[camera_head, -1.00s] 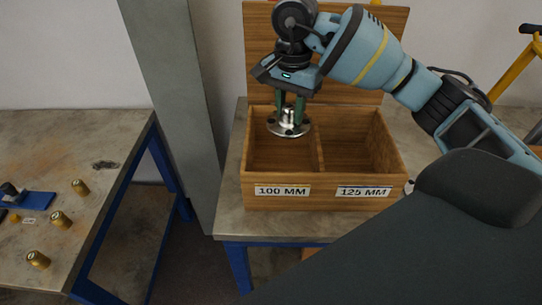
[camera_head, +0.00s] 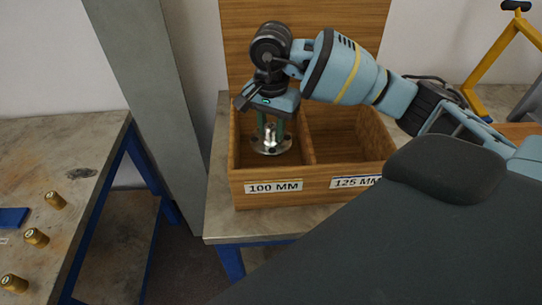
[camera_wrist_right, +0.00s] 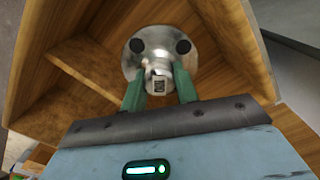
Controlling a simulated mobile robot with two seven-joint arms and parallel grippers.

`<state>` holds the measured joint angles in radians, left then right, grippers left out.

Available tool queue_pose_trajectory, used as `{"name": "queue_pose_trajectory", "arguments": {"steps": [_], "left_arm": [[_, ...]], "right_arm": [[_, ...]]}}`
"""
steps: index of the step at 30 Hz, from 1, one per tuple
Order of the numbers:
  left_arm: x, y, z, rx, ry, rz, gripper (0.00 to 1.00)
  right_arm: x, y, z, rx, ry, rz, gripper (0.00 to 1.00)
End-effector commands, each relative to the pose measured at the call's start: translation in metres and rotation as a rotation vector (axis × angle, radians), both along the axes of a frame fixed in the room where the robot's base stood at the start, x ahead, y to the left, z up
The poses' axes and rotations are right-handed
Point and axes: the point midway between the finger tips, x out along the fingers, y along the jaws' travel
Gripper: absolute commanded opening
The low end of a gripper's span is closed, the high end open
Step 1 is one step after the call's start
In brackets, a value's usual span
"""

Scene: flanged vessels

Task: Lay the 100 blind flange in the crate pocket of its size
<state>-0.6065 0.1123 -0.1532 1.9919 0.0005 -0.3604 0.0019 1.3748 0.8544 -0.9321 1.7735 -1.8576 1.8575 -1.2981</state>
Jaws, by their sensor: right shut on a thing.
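The steel blind flange (camera_head: 271,147) is a round disc with bolt holes and a raised stub on top. My right gripper (camera_head: 271,130) is shut on the stub and holds the flange level inside the left pocket, labelled 100 MM, of the wooden crate (camera_head: 262,199). The right wrist view shows the green fingers of the gripper (camera_wrist_right: 160,92) on either side of the stub, with the flange (camera_wrist_right: 158,46) beyond them. I cannot tell whether the flange touches the pocket floor. My left gripper is not in view.
The 125 MM pocket (camera_head: 345,140) on the right looks empty, though its front is partly covered. The crate's open lid (camera_head: 230,50) stands behind. A grey post (camera_head: 150,100) rises left of the crate.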

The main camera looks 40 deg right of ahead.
Motion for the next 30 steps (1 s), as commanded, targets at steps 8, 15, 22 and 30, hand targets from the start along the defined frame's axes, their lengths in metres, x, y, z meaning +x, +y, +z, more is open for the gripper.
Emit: {"name": "queue_pose_trajectory", "arguments": {"steps": [8,15,22,30], "left_arm": [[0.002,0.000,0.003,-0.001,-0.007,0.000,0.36],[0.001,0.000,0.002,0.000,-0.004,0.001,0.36],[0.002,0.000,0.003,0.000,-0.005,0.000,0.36],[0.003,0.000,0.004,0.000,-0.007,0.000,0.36]], "right_arm": [[0.000,0.000,-0.036,0.002,-0.004,-0.001,0.00],[0.001,0.000,-0.041,0.001,-0.004,0.000,0.00],[0.000,0.000,-0.061,0.000,-0.001,-0.001,0.00],[0.001,0.000,-0.078,0.002,-0.005,-0.001,0.00]]}}
